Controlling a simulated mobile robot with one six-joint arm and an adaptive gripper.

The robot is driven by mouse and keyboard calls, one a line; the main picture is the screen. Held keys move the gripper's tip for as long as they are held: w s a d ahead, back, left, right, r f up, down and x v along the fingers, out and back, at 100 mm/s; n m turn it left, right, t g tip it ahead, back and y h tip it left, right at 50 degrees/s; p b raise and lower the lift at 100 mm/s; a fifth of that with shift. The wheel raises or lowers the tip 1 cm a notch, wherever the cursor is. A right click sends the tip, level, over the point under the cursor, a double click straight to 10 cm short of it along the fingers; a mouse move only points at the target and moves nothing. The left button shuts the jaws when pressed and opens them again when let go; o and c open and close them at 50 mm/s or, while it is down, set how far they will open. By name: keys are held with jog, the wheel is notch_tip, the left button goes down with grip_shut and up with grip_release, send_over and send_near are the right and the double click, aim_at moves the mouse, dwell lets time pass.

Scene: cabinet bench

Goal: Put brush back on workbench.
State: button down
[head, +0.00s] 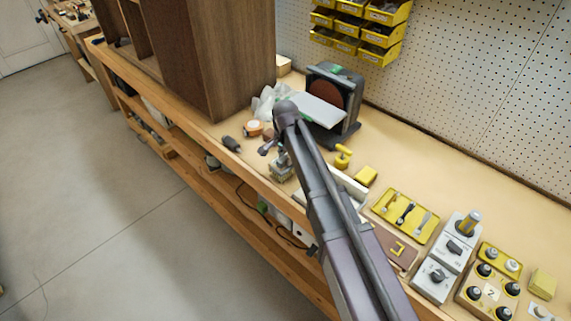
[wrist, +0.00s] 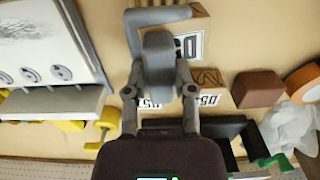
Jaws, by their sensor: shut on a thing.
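My gripper (head: 279,164) is over the workbench (head: 480,155) near its front edge, in front of the grey machine. In the wrist view my gripper (wrist: 158,65) is shut on a grey, block-like thing, which I take for the brush (wrist: 158,45). Its bristles are not clear and the fingers hide part of it. Tan boxes with "50" labels (wrist: 208,96) show close behind the fingers. I cannot tell whether the held thing touches them.
A disc sander (head: 335,95) and brown cabinet (head: 185,60) stand behind. An orange tape roll (head: 254,128) and a dark tool (head: 232,144) lie to the left. A yellow tray (head: 405,215) and control boxes (head: 445,257) are to the right. Bare bench shows at the back right.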

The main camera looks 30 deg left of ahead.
aim_at(285, 157)
jog(key=shift+f+b, duration=0.3)
jog(key=shift+f, duration=0.25)
jog(key=shift+c, duration=2.2)
grip_release()
jog(key=shift+r, duration=0.1)
notch_tip(285, 157, up, 12)
jog(key=p, duration=1.2)
